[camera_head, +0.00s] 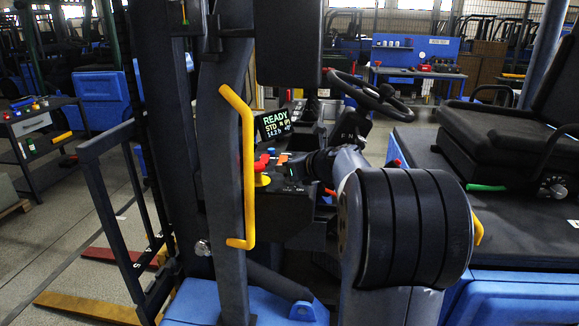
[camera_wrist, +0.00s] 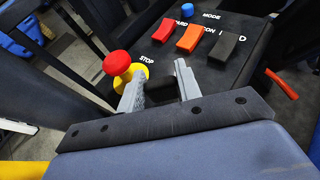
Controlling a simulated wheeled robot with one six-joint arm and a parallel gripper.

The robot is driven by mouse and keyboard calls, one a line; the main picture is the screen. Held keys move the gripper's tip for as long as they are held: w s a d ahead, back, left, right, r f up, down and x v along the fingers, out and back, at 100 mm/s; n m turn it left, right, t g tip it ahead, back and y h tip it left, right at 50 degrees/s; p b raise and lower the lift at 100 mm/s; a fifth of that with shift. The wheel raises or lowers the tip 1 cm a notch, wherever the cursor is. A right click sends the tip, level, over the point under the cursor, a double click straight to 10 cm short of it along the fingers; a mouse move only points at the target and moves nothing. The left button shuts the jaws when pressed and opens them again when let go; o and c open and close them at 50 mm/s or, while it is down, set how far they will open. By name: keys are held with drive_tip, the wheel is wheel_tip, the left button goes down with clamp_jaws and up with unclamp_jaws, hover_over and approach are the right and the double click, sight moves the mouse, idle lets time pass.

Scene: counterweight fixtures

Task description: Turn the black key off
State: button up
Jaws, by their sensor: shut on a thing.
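The black key (camera_wrist: 164,88) shows in the wrist view as a dark piece between my two grey fingers, on the black control panel (camera_wrist: 258,75). Its lower part and its slot are hidden by the fingers and the gripper body, so I cannot tell its exact angle. My gripper (camera_wrist: 160,76) is shut on the key, with one finger on each side. In the head view, my arm reaches in from the right and the wrist ends at the panel (camera_head: 285,208); the key is not clearly visible there.
A red stop button (camera_wrist: 117,63) on a yellow base (camera_wrist: 135,74) stands close beside my left finger. Red (camera_wrist: 166,29), orange (camera_wrist: 189,39) and black (camera_wrist: 222,45) rockers and a blue button (camera_wrist: 187,10) lie beyond. A lit display (camera_head: 275,123) reads READY. A yellow grab rail (camera_head: 249,170) stands left.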

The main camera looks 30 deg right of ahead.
drive_tip(key=shift+n+y, duration=0.3)
drive_tip(key=n+g+y+p, duration=0.1)
drive_tip(key=p, duration=0.1)
drive_tip(key=n+y+p, duration=0.2)
drive_tip(key=n+g+y+p, duration=0.1)
drive_tip(key=p, duration=0.1)
drive_tip(key=shift+d+r+g+y, duration=0.1)
drive_tip(key=shift+r+g+y, duration=0.2)
drive_tip(key=n+g+y+p, duration=0.2)
drive_tip(key=n+p, duration=0.1)
drive_tip(key=p, duration=0.1)
drive_tip(key=shift+f, duration=0.1)
drive_tip(key=shift+f+n+g+y+p, duration=0.15)
drive_tip(key=shift+n+g+y+p, duration=0.55)
drive_tip(key=shift+p, duration=0.15)
drive_tip(key=o, duration=1)
